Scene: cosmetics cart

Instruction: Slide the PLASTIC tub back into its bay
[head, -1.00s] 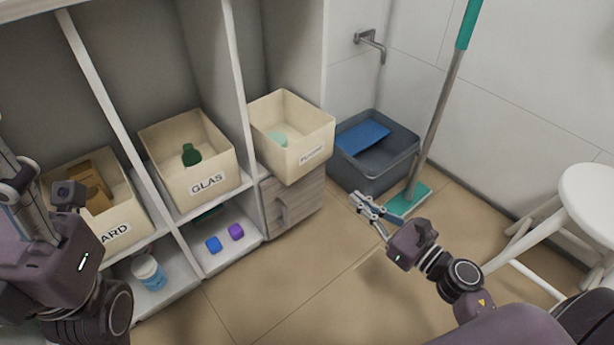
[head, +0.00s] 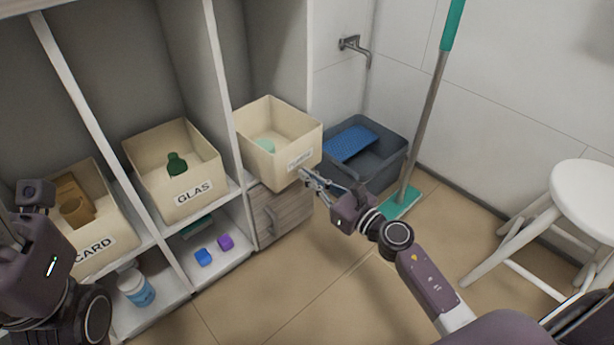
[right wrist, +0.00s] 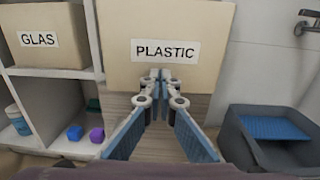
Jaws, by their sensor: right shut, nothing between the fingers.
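The PLASTIC tub (head: 262,160) is a cream open box in the right bay of the shelf, with a pale green item (head: 266,146) inside. It sticks out past the bay's front edge. Its labelled front (right wrist: 205,62) fills the upper middle of the right wrist view. My right gripper (head: 304,173) is shut and empty, its fingertips at the lower part of the tub's front, just below the label; I cannot tell whether they touch. In the right wrist view the fingertips (right wrist: 160,76) show under the label. My left arm is at the left edge; its fingers are out of view.
The GLAS tub (head: 160,192) and CARD tub (head: 105,225) stand in the bays to the left. A wooden drawer front (head: 283,222) is below the PLASTIC tub. A grey crate (head: 385,172), a mop (head: 424,120) and a white stool (head: 590,195) stand to the right.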

